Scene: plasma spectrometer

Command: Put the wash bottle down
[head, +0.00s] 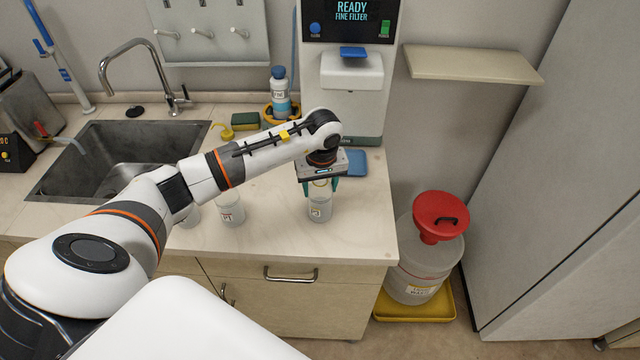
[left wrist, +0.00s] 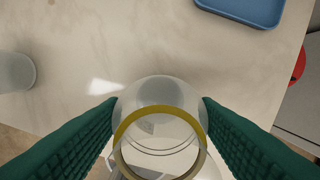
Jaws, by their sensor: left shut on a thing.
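My left gripper (head: 322,184) is shut on a clear, labelled vessel (head: 320,208) with a yellow ring, over the counter's front right part. In the left wrist view the green fingers (left wrist: 160,118) press on both sides of this vessel (left wrist: 160,90), its yellow ring facing the camera. It looks upright; I cannot tell whether its base touches the counter. I see no spout on it, so I cannot tell whether it is the wash bottle. A yellow curved spout (head: 217,125) shows behind my left arm, which hides what lies below it. My right gripper is not in view.
Similar clear vessels stand left of the held one, one labelled (head: 231,210). A blue tray (head: 356,162) lies behind the gripper, before the instrument (head: 350,70). The sink (head: 115,155) is left. The counter's right edge is close; a red-topped waste container (head: 415,270) stands beyond it.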

